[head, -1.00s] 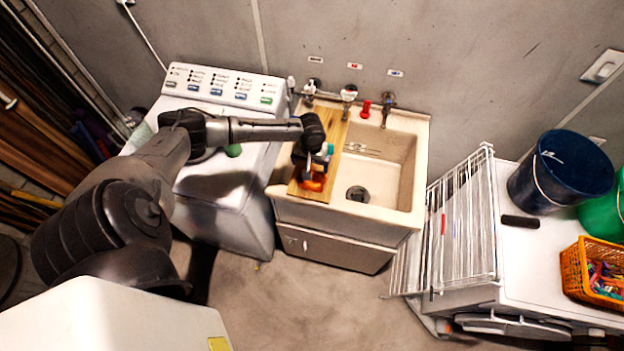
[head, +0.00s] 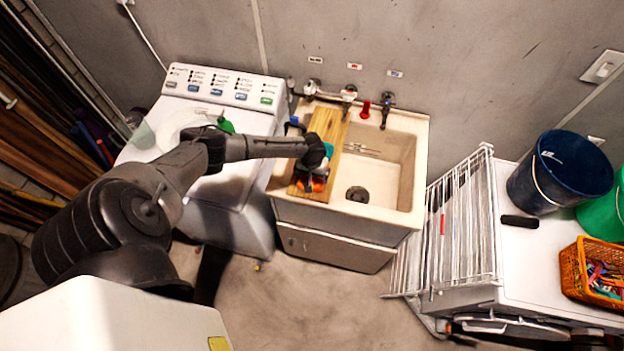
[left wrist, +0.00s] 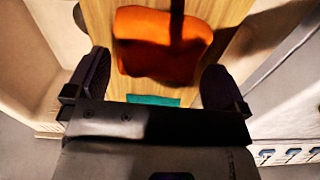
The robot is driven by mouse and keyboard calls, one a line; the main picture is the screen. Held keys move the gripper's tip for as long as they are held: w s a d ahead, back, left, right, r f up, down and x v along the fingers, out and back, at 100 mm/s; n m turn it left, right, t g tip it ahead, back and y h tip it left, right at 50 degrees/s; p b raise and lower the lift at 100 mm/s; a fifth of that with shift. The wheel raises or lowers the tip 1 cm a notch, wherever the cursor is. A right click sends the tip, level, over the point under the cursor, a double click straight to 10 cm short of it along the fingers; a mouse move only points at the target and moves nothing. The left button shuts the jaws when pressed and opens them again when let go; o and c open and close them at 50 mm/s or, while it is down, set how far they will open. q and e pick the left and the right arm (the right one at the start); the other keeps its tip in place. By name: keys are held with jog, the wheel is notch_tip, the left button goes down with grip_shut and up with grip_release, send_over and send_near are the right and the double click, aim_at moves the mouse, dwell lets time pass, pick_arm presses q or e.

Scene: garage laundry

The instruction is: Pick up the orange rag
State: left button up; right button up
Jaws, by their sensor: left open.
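The orange rag (left wrist: 160,48) lies on a wooden board (head: 331,122) across the left part of the sink. In the head view only bits of the rag (head: 314,185) show beneath my gripper. My left gripper (head: 310,178) is over the board's near end. In the left wrist view its fingers (left wrist: 156,66) are spread, one on each side of the rag, with nothing held between them. I cannot tell the exact height of the fingertips above the board. My right gripper is not in view.
A teal item (left wrist: 153,100) lies on the board close to the rag. The sink basin (head: 390,160) is right of the board, with taps behind. A washing machine (head: 225,92) stands left. A white drying rack (head: 460,225) stands right, beside a blue bucket (head: 560,172) and an orange basket (head: 572,272).

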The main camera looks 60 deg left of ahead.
pick_arm(q)
jog(key=c, duration=0.9)
jog(key=shift+r, duration=0.1)
jog(key=shift+c, duration=0.2)
